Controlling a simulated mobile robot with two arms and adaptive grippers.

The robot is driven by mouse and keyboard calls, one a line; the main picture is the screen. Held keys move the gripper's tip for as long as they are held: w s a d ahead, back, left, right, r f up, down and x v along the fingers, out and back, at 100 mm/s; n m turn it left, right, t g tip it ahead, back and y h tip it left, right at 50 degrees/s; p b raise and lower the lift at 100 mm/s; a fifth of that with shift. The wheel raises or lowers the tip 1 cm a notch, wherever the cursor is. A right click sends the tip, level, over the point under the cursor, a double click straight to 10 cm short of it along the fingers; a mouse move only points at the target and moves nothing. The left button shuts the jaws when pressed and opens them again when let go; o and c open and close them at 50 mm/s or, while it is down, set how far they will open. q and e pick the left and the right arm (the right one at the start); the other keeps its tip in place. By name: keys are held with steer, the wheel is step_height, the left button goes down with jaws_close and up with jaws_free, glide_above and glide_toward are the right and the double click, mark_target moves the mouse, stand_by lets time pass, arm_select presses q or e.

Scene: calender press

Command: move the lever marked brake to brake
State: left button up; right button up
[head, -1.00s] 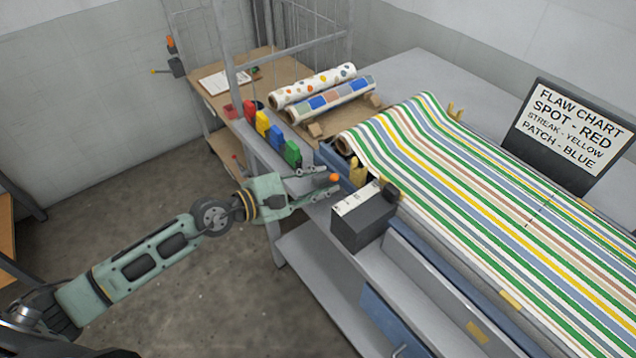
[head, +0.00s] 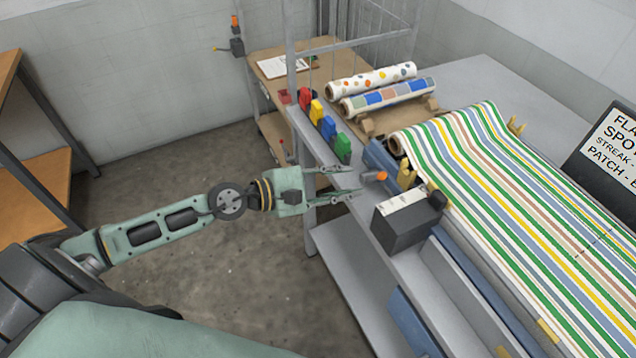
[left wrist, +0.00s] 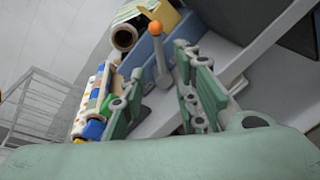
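A lever with an orange knob (head: 379,176) stands at the near left corner of the machine, beside the striped cloth. The knob also shows in the left wrist view (left wrist: 155,28), on a grey stem (left wrist: 162,72). I cannot read any brake marking on it. My left gripper (head: 355,181) is open and empty, its fingers pointing right toward the lever, just short of the knob in the head view. In the left wrist view the stem shows in the gap between the fingers (left wrist: 160,95); no contact is visible. My right gripper is not in view.
A dark box with a white top (head: 406,222) stands close to the lever. Red, yellow, blue and green blocks (head: 342,147) line the frame ledge behind it. Patterned rolls (head: 390,95) lie on the back table. Open floor (head: 225,290) lies left of the machine.

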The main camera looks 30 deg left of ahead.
arm_select(q)
steer(key=v, duration=0.6)
steer(key=shift+s+a, duration=0.15)
steer(key=shift+a, duration=0.05)
steer(key=shift+r, duration=0.1)
